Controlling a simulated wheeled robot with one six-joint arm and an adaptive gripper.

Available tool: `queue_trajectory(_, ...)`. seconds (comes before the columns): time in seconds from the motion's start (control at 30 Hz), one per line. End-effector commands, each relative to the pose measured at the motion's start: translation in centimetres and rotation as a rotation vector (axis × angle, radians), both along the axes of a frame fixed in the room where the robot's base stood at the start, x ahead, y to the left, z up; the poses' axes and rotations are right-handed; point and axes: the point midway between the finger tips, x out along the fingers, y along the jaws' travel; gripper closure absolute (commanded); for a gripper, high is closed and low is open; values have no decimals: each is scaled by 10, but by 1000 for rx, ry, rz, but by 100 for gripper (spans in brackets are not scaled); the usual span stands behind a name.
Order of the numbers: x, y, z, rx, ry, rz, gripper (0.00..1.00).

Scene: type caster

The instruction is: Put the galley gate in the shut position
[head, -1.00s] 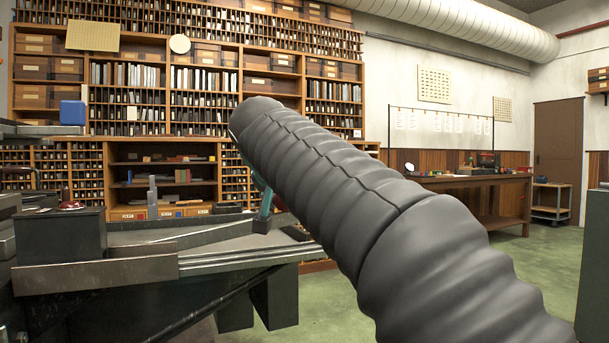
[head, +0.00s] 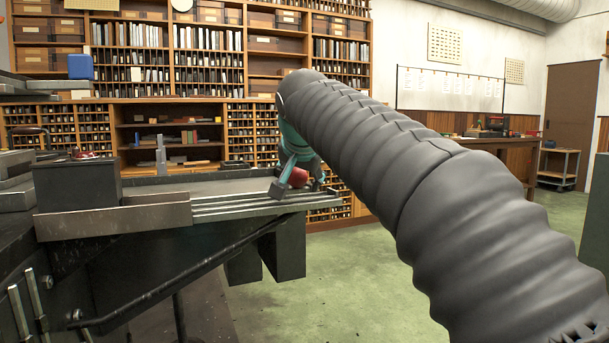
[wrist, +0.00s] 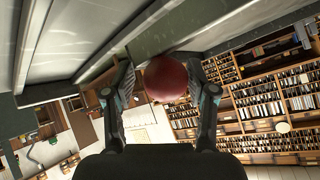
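A red ball-shaped knob (head: 299,177) shows at the right end of the long grey metal galley (head: 235,186). I take it for the gate's handle, but the gate and its position are not clear. My gripper (head: 297,187) points down around the knob, its teal fingers apart. In the wrist view, the red knob (wrist: 166,79) lies between the two spread fingertips of my gripper (wrist: 162,76), with a gap visible on the left and little or none on the right. I cannot tell whether a finger touches it.
A dark box (head: 75,184) stands on the machine left of the galley. Wooden type cases (head: 180,80) fill the wall behind. Green floor (head: 345,270) is open to the right of the galley's end. A wooden bench (head: 510,160) stands farther right.

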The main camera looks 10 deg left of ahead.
Motion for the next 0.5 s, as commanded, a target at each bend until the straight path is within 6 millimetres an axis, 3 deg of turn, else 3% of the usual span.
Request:
queue_trajectory(0.03,-1,8,-13,1,26,9,33)
queue_trajectory(0.5,2,-3,-6,1,11,-5,33)
